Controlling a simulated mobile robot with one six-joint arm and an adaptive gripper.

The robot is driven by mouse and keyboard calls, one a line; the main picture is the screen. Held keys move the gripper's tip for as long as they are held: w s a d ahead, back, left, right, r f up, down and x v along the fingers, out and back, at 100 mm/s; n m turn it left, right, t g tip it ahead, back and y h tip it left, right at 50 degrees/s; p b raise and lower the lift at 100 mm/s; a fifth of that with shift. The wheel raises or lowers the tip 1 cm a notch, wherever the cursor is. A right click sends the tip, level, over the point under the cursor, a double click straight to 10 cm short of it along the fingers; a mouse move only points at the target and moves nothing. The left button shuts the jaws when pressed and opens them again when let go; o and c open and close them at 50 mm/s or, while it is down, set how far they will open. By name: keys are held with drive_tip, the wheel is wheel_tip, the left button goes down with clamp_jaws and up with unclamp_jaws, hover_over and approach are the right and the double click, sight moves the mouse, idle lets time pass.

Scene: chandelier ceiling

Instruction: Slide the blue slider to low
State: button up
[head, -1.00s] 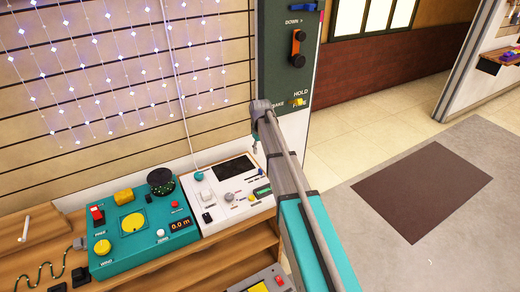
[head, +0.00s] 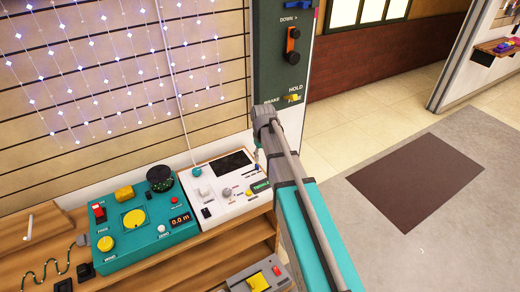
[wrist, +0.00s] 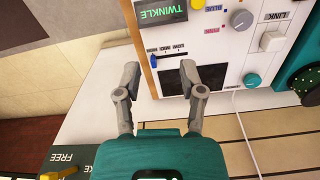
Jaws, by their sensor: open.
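The blue slider (wrist: 153,61) is a small blue knob on the white control panel (wrist: 222,60), beside a short printed scale in the wrist view. The scale's lettering is small and upside down there, and the knob is toward its left end. My gripper (wrist: 159,72) is open and empty, its two fingertips spread on either side of the slider area. I cannot tell whether a finger touches the panel. In the head view, my gripper (head: 258,157) is small, near the upper right of the white panel (head: 207,198); the slider is too small to tell there.
A TWINKLE display (wrist: 161,12), a grey knob (wrist: 241,19) and a LINK switch (wrist: 273,41) share the panel. A teal control box (head: 147,238) stands to its left. A dark green board (head: 270,75) with levers rises behind.

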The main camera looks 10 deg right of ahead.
drive_tip(key=s+r+m+p, duration=0.1)
drive_tip(key=s+r+p, duration=0.2)
drive_tip(key=s, duration=1)
drive_tip(key=shift+m, duration=0.3)
drive_tip(key=shift+m, duration=0.3)
drive_tip(key=s, duration=0.2)
drive_tip(key=s+r+p, duration=0.1)
drive_tip(key=s, duration=0.2)
drive_tip(key=shift+r, duration=0.15)
drive_tip(key=shift+o, duration=1.2)
drive_tip(key=m+b, duration=0.7)
drive_tip(key=m, duration=0.7)
hover_over(257, 165)
wheel_tip(257, 165, down, 7)
drive_tip(key=shift+f, duration=0.2)
wheel_tip(257, 165, down, 14)
drive_tip(key=b, duration=1.3)
drive_tip(key=shift+r+b, duration=0.25)
drive_tip(key=shift+b, duration=0.15)
